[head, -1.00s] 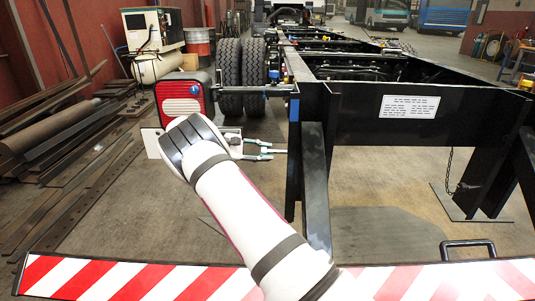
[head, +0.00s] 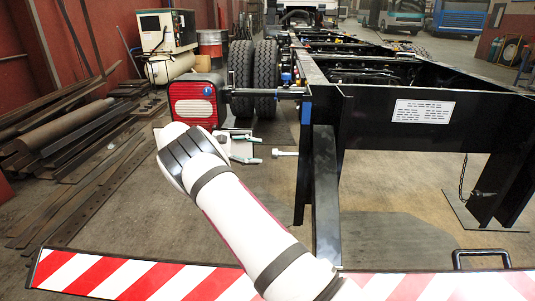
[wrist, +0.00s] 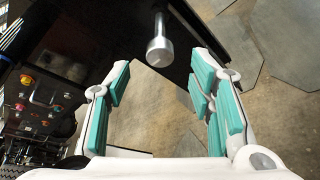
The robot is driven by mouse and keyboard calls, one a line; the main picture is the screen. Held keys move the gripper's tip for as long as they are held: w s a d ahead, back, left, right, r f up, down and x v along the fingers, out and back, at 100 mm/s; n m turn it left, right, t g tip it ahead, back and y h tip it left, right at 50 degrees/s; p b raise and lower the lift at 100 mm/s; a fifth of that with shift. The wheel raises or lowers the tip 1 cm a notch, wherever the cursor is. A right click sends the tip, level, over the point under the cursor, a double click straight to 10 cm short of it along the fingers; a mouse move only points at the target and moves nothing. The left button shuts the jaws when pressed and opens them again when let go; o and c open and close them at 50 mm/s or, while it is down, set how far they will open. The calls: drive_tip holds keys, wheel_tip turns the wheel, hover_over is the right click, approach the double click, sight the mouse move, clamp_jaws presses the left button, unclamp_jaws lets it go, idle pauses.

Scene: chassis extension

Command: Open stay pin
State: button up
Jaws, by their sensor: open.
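The stay pin (head: 285,153) is a silver rod with a rounded, thicker head. In the head view it sticks out leftward from the black upright under the chassis frame. In the wrist view the pin (wrist: 159,48) shows near the top centre, its head facing me, ahead of and between the fingertips. My gripper (head: 249,149) is left of the pin in the head view, with a gap between them. In the wrist view my gripper (wrist: 162,85) has its teal-padded fingers spread wide, with nothing between them.
The black chassis frame (head: 440,125) rises right of my gripper. A red tail light (head: 192,98) and double tyres (head: 253,80) stand behind it. A red-and-white striped bar (head: 130,278) crosses the front. A control panel with buttons (wrist: 45,98) shows at left in the wrist view.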

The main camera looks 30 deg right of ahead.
drive_tip(key=shift+v, duration=2.2)
